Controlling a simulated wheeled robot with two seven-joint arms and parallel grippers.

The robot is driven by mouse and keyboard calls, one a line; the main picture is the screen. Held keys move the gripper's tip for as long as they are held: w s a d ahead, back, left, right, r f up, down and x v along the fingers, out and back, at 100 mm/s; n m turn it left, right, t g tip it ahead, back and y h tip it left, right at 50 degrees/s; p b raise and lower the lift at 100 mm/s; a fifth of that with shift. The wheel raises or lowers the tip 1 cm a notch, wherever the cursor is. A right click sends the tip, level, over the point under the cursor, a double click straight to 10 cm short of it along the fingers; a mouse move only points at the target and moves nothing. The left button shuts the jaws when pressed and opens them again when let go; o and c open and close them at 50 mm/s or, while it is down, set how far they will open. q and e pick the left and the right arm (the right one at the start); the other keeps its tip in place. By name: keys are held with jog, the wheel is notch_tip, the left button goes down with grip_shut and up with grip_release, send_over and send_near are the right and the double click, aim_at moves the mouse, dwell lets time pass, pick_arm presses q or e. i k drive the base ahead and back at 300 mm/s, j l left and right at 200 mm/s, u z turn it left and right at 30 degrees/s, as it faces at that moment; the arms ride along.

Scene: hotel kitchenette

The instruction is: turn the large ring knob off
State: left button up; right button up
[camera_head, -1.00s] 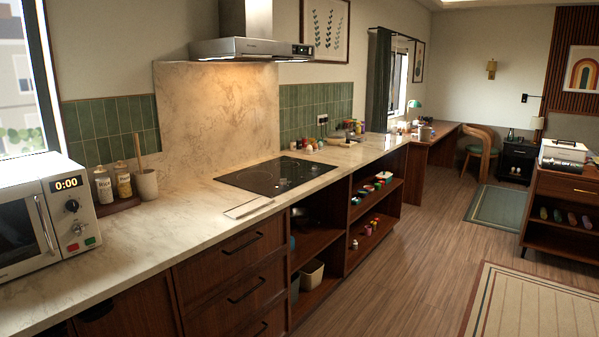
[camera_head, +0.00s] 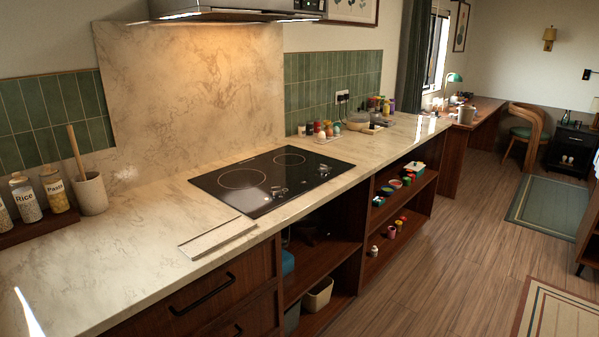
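The black glass cooktop (camera_head: 232,200) is set into the marble counter, left of the picture's middle. A large ring (camera_head: 242,178) is marked on its left part and a smaller ring (camera_head: 290,159) at its far right. Small knobs (camera_head: 278,191) stand near the front edge of the glass, with more small knobs (camera_head: 323,169) further right. They are too small to tell which way they are turned or which ring each serves. No glow shows on either ring. Neither of my grippers is in view.
A flat pale panel (camera_head: 217,237) lies on the counter left of the cooktop. Labelled jars (camera_head: 54,189) and a utensil pot (camera_head: 91,194) stand at the left. Small bottles (camera_head: 318,129) stand behind, at right. A hood (camera_head: 240,10) hangs above. The floor at right is open.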

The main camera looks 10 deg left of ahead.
aim_at(276, 191)
jog(key=i+j+z, duration=0.15)
jog(key=i, duration=0.95)
jog(key=i+l, duration=0.05)
jog(key=l, duration=0.05)
